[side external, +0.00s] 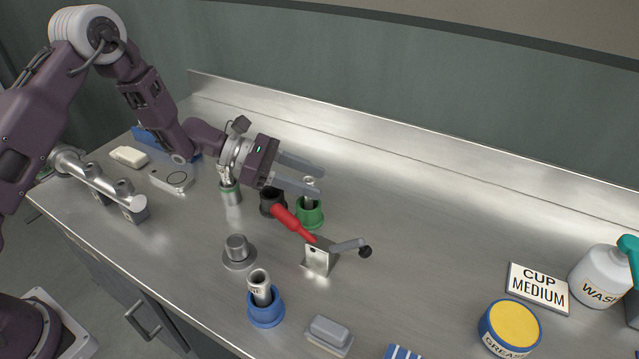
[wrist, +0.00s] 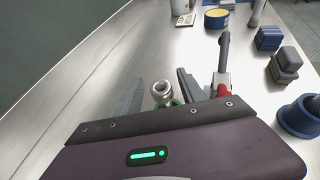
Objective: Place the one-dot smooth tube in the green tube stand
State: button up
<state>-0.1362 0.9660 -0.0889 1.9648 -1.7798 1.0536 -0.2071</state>
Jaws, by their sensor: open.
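A grey metal tube (side external: 309,186) stands upright in the green tube stand (side external: 310,214). In the wrist view the tube's open round top (wrist: 162,89) shows between my two fingers, with a little of the green stand (wrist: 177,101) below it. My gripper (side external: 320,181) is open, with a finger on either side of the tube's upper end; I cannot tell whether either finger touches it. Another metal tube (side external: 260,287) with dark marking stands in a blue stand (side external: 266,312). No dots can be made out on either tube.
A black stand (side external: 271,205) and a red-handled lever device (side external: 318,257) are close to the green stand. A green-banded metal cylinder (side external: 231,194) stands left. A grey flanged piece (side external: 238,253) and a grey block (side external: 329,333) lie nearer the front.

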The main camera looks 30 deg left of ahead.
jog(key=v, duration=1)
jog(key=s+d+r+m+g+y, duration=0.2)
jog(key=s+d+r+m, duration=0.1)
jog(key=s+r+m, duration=0.4)
jog(key=s+d+r+m+g+y, duration=0.25)
jog(key=s+r+m, duration=0.25)
jog(key=s, duration=0.4)
jog(key=s+a+r+m+t+y, duration=0.1)
jog(key=s+a+m+t+y, duration=0.1)
jog(key=s+a+m+y, duration=0.2)
jog(key=s+a+r+m+t+y, duration=0.1)
jog(key=s+a+m+y, duration=0.3)
jog(key=s, duration=0.7)
jog(key=m+t, duration=0.1)
jog(key=m, duration=0.1)
jog(key=shift+s+a+r+m+t, duration=0.15)
jog(key=shift+a+r+m+t, duration=0.1)
jog(key=shift+m+t, duration=0.1)
